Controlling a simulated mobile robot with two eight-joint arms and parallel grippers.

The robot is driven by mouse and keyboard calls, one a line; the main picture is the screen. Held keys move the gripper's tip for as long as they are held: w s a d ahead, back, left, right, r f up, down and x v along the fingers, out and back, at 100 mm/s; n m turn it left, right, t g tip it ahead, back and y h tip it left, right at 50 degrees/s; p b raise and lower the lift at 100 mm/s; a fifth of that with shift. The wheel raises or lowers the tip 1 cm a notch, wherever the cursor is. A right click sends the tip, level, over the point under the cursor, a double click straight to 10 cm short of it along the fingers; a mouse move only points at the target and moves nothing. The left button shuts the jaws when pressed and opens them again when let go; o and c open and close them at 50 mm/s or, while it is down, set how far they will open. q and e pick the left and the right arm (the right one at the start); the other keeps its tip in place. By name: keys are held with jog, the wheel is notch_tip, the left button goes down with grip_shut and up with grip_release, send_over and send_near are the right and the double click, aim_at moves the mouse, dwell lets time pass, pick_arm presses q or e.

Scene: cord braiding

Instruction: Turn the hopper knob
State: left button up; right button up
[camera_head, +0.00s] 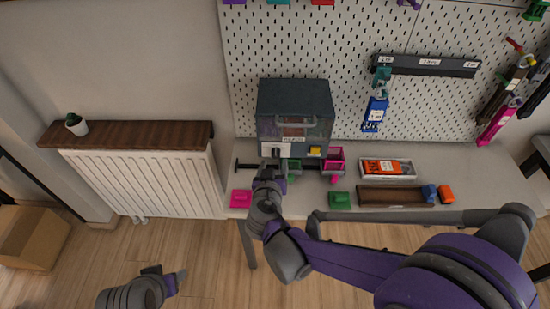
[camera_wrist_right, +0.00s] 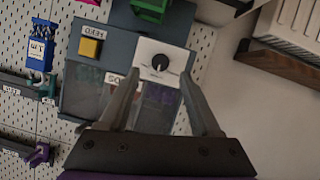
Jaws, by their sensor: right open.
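The hopper (camera_head: 295,105) is a dark grey-blue box on the table against the pegboard. Its black round knob (camera_wrist_right: 160,62) sits on a white plate (camera_wrist_right: 150,52) with small markings; the plate also shows low on the hopper's left front in the head view (camera_head: 267,150). My right gripper (camera_wrist_right: 161,76) is open and empty, pointing at the plate. In the wrist view its fingers lie to either side of the knob; I cannot tell how far short of it they are. My left gripper (camera_head: 166,278) is low at the left, away from the table, its jaws unclear.
A yellow button (camera_wrist_right: 90,47) is beside the plate. Pink (camera_head: 334,158) and green bins stand under the hopper's right side. A pink block (camera_head: 240,198) and a green block (camera_head: 339,199) lie at the table's front. Trays (camera_head: 388,168) are to the right; a radiator (camera_head: 150,180) is left.

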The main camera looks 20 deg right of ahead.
aim_at(276, 156)
jog(key=x, duration=0.4)
jog(key=shift+w+d+f, duration=0.1)
jog(key=shift+w+f, duration=0.05)
jog(key=shift+w, duration=0.2)
grip_shut()
